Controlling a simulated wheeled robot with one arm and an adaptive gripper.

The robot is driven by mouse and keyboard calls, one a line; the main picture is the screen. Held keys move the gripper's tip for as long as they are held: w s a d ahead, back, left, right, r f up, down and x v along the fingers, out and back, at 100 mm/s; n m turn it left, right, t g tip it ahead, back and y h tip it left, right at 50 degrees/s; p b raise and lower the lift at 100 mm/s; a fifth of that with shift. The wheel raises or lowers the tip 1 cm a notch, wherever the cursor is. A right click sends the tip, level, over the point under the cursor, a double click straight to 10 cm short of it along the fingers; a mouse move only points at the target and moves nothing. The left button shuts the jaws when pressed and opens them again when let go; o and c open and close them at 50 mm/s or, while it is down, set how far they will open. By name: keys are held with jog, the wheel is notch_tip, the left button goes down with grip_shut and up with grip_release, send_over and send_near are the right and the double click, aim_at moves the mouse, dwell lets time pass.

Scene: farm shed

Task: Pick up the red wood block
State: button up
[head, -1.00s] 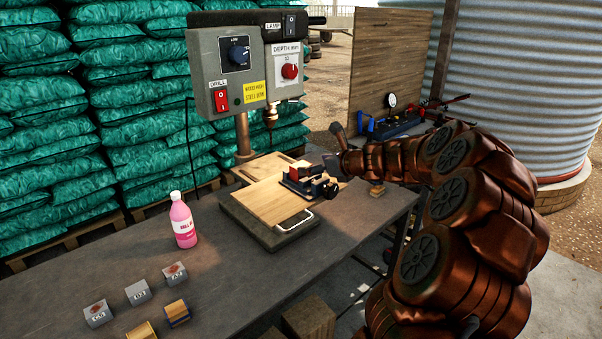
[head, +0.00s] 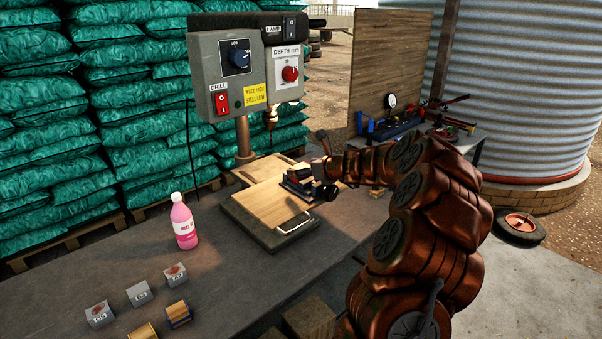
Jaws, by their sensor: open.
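A small dark vise (head: 303,188) sits on the wooden board of the drill press base. A small block-like piece (head: 296,173) shows at the vise's jaws, but its colour is hard to make out now, so I cannot be sure it is the red wood block. My gripper (head: 322,160) is open and comes in from the right, right beside and partly over the vise. One dark finger stands up at its upper side. The other finger and any contact with the block are hidden or too small to tell.
A drill press head (head: 245,75) hangs above the board (head: 265,205). A pink bottle (head: 183,225) stands left of the board. The bench (head: 90,262) between is clear.

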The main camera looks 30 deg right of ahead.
jog(key=c, duration=1.2)
jog(key=shift+c, duration=0.2)
